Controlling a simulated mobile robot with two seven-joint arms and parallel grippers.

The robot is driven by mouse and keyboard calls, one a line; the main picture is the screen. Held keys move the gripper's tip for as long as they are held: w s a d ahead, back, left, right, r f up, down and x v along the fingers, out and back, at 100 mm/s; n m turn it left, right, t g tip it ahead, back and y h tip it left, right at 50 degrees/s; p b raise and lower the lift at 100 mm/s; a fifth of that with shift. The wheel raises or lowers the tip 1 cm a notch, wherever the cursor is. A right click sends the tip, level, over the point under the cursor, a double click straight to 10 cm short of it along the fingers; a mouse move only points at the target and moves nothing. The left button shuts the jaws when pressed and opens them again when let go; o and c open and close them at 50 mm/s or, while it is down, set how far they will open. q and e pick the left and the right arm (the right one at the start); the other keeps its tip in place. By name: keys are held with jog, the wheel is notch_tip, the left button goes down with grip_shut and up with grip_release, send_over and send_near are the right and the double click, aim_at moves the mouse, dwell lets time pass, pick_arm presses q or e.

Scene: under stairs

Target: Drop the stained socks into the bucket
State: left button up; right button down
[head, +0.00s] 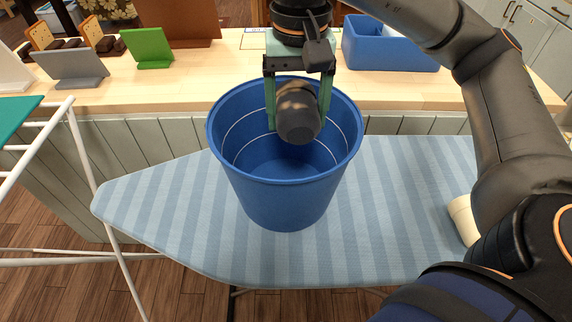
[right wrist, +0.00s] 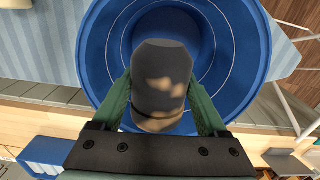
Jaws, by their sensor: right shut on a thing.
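A blue bucket (head: 270,190) stands upright on the striped ironing board (head: 400,220). My right gripper (head: 298,115) is over the bucket's mouth, with its green fingers reaching down at the rim's level or a little below. It is shut on a dark grey rolled sock bundle (head: 298,112). In the right wrist view the sock bundle (right wrist: 160,85) shows lighter tan patches and sits between both fingers, with the blue bucket (right wrist: 245,50) behind it. The part of the bucket's floor that shows is bare. My left gripper is not in view.
A wooden counter (head: 200,88) runs behind the board, holding a blue bin (head: 390,48), a green stand (head: 150,48) and a grey stand (head: 75,68). A white drying rack (head: 85,160) stands at the left.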

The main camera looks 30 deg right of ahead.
grip_release()
notch_tip(320, 180, up, 11)
jog(key=p, duration=0.4)
jog(key=shift+r, duration=0.1)
jog(key=shift+r+p, duration=0.35)
jog(key=shift+r, duration=0.3)
